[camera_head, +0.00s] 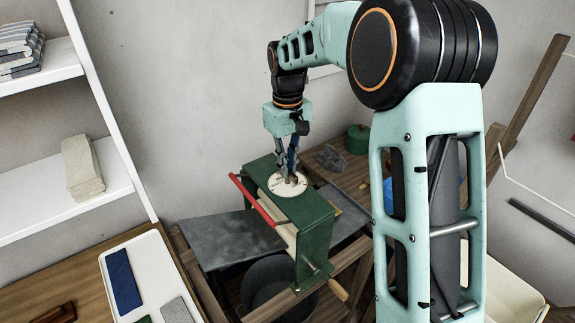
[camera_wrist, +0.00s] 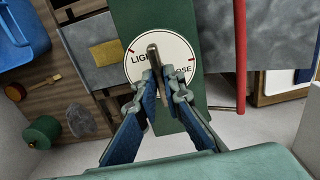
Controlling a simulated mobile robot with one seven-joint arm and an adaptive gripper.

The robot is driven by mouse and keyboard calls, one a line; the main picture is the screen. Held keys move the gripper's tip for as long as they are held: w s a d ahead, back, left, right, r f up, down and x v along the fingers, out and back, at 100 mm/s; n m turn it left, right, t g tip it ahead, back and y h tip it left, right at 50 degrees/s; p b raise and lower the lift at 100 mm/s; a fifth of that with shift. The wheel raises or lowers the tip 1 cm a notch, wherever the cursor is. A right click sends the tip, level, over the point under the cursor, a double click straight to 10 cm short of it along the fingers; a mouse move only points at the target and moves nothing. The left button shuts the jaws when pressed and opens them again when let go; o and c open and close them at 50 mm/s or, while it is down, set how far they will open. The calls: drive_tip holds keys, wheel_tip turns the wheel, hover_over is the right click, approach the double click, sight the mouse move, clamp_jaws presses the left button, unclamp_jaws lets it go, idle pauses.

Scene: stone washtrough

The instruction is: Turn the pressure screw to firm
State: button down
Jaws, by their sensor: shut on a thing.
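The green press housing (camera_head: 318,222) stands over the trough, with a round cream dial (camera_head: 275,187) on its top. In the wrist view the dial (camera_wrist: 182,48) shows "LIGHT" at left, a partly hidden word ending in "OSE" at right, and red marks. The pressure screw's metal bar (camera_wrist: 153,52) rises at the dial's middle and points towards the top of the picture. My gripper (camera_wrist: 160,84) is shut on the bar from above; it also shows in the head view (camera_head: 289,178). Its fingers cover the lower part of the dial, so "firm" cannot be read.
A red bar (camera_head: 258,200) runs along the press's left side. A wooden-handled crank (camera_head: 338,290) sticks out at the front. A green tin (camera_head: 357,139) stands behind on the bench. A white tray (camera_head: 146,262) with folded cloths lies at lower left.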

drive_tip(key=c, duration=2)
unclamp_jaws()
drive_tip(key=shift+c, duration=0.2)
drive_tip(key=shift+r, duration=0.1)
wheel_tip(320, 180, up, 12)
